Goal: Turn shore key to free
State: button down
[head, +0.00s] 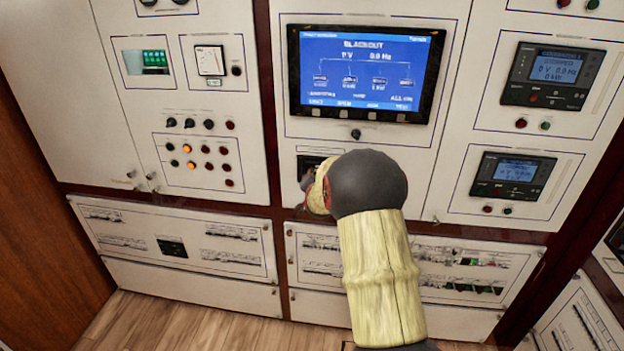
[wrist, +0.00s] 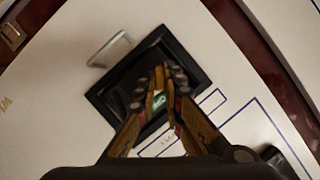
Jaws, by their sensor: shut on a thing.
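My gripper (wrist: 160,90) is at a small black-framed recessed panel (wrist: 188,48) on a white cabinet face, in the wrist view. Its two fingers are closed together on a small thing inside the frame, which I take to be the shore key (wrist: 158,101); only a little greenish-white patch of it shows between the fingers. Which way the key points cannot be read. In the head view the black panel (head: 308,162) sits below the large blue screen, and my arm and gripper (head: 308,190) hide most of it.
A blue screen (head: 365,70) reading BLACKOUT is above my arm. Two small display units, the upper (head: 553,75) and the lower (head: 513,176), are at the right. Lamps and knobs (head: 202,150) are at the left. Breaker rows (head: 178,240) run below. A pale metal handle (wrist: 110,50) stands beside the frame.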

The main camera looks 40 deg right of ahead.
jog(key=n+g+p, duration=0.1)
jog(key=p, duration=0.2)
jog(key=n+g+h+p, duration=0.1)
jog(key=n+p, duration=0.1)
jog(key=p, duration=0.2)
jog(key=n+g+p, duration=0.1)
jog(key=n+p, duration=0.1)
jog(key=p, duration=0.2)
jog(key=shift+w+a+r+h, duration=0.15)
jog(key=shift+w+a+h, duration=0.1)
jog(key=shift+h, duration=0.15)
jog(key=shift+p, duration=0.4)
jog(key=c, duration=1.9)
grip_release()
